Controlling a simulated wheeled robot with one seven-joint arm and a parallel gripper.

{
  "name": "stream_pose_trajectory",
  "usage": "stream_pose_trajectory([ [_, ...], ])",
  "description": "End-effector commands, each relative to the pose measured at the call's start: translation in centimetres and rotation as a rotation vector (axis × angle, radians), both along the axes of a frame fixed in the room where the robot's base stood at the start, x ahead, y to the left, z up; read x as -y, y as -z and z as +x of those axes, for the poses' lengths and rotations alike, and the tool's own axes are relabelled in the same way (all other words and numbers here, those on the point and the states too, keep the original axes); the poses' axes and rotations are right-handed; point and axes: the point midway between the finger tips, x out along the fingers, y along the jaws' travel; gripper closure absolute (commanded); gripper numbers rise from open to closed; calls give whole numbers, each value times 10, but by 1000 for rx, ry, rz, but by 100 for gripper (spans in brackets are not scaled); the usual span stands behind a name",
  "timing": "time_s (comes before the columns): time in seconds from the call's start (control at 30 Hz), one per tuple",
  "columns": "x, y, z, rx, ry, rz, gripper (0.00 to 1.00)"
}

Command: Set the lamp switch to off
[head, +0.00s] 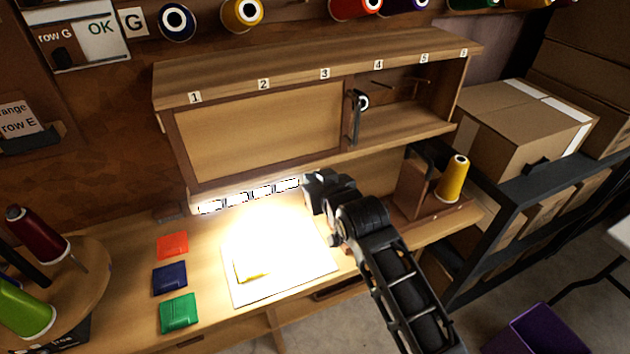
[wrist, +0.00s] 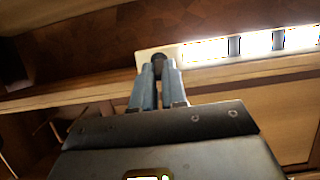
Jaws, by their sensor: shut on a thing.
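The lamp (head: 250,194) is a lit strip of several bright white segments under the front of the wall cabinet. It shines hard on the bench, and it also shows lit in the wrist view (wrist: 252,45). The lamp switch (wrist: 159,57) is a small dark knob on a pale plate at the end of the strip. My gripper (wrist: 160,72) has its two blue-grey fingers close together on this knob. In the head view my gripper (head: 312,190) is at the right end of the strip and hides the switch.
The cabinet (head: 255,130) overhangs the bench. A white sheet (head: 300,270) with a yellow patch lies under the lamp, with red, blue and green packets (head: 179,312) to its left. A yellow thread cone (head: 454,180) and cardboard boxes (head: 520,125) stand to the right.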

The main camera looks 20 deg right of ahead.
Motion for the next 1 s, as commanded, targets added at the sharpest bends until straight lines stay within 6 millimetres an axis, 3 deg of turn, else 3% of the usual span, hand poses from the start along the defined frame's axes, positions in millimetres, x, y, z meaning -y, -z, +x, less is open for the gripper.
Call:
stream_pose_trajectory([
  [0.53, 0, 20, -4, 252, 0, 0, 100],
  [1.0, 0, 23, -5, 455, -1, 0, 100],
])
